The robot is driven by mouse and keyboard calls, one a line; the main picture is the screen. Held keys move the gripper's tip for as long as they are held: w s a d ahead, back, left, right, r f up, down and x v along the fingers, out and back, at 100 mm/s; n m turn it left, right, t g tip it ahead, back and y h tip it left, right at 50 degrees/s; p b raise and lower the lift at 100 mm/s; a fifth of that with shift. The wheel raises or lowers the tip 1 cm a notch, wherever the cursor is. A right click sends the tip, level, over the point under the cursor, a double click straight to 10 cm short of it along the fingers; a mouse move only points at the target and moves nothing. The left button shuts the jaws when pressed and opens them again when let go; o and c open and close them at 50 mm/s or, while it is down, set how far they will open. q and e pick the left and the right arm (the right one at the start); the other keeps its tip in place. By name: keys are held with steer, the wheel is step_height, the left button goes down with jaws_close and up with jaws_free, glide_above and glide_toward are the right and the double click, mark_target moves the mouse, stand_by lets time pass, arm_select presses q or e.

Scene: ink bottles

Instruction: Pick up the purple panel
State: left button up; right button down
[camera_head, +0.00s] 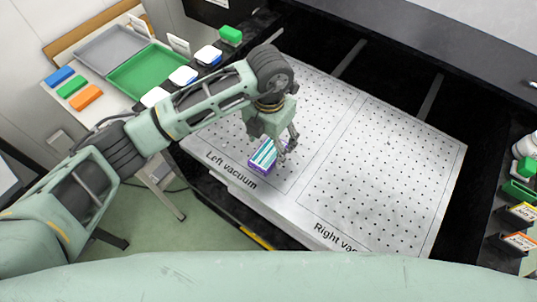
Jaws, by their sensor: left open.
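The purple panel (259,168) is a small piece with purple edges and white and teal stripes on top. It lies on the left part of the perforated metal plate, near the "Left vacuum" label. My left gripper (284,154) points down at the panel's right side, with its fingers open. The fingers overlap the panel's right end in this view, and I cannot tell whether they touch it. Part of the panel is hidden behind the gripper. My right gripper is not in view.
The perforated plate (385,170) is bare on its right half. Grey (112,47) and green (150,72) trays stand at the upper left, beside blue, green and orange blocks (86,97). Bottles and small boxes (518,241) stand at the far right.

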mark_target(269, 152)
arm_select(q)
step_height(269, 152, down, 3)
steer(key=shift+a+f+b, duration=0.1)
steer(key=shift+f+b, duration=0.05)
steer(key=shift+b, duration=0.45)
steer(key=c, duration=1.2)
steer(key=shift+c, duration=0.2)
steer(key=shift+r, duration=0.2)
